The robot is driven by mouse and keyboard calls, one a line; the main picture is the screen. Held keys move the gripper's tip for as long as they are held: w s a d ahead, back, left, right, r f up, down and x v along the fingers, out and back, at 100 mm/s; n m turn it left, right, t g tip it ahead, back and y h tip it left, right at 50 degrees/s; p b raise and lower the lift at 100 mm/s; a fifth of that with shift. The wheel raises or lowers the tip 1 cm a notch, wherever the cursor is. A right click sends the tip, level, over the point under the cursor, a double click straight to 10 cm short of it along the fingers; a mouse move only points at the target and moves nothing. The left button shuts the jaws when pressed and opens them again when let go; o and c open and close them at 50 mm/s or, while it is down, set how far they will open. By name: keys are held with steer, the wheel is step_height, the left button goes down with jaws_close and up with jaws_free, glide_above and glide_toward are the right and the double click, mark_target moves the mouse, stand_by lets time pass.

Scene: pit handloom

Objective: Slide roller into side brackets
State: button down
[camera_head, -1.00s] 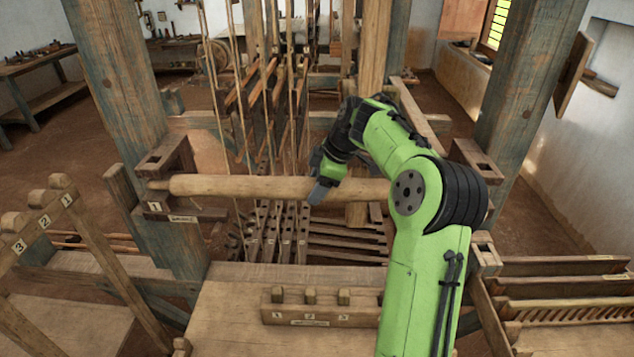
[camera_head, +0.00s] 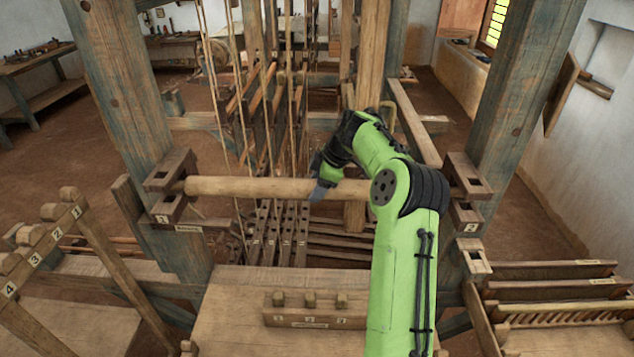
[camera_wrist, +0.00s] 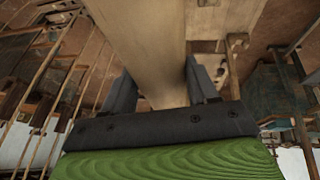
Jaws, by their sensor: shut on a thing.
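A long pale wooden roller (camera_head: 250,187) lies almost level across the loom between two side brackets. My gripper (camera_head: 322,187) is shut on it right of its visible middle. In the wrist view, the two dark fingers (camera_wrist: 160,88) stand on either side of the roller (camera_wrist: 150,45). The roller's narrow left tip is at the slotted left bracket (camera_head: 170,183), labelled 1; I cannot tell how deep it sits. My arm hides part of the roller's right half. Its right end seems to reach the right bracket (camera_head: 468,188), labelled 2, but seating there is unclear.
Thick posts (camera_head: 118,80) and (camera_head: 525,90) flank the roller. Hanging cords and shafts stand behind it, with treadles (camera_head: 275,232) below. A bench (camera_head: 240,300) with a pegged block (camera_head: 305,312) is in front. A numbered rack (camera_head: 60,230) stands left and slatted frames (camera_head: 555,290) right.

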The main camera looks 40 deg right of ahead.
steer(key=shift+w+d+r+p, duration=0.1)
steer(key=shift+w+d+p, duration=0.5)
steer(key=shift+p, duration=0.5)
steer(key=shift+w+d+f+p, duration=0.15)
steer(key=shift+w+f+p, duration=0.15)
steer(key=shift+w+p, duration=0.15)
steer(key=shift+f, duration=0.1)
steer(key=shift+c, duration=1.1)
jaws_free()
steer(key=shift+s, duration=0.15)
steer(key=shift+f, duration=0.15)
steer(key=v, duration=1.6)
steer(key=shift+p, duration=0.3)
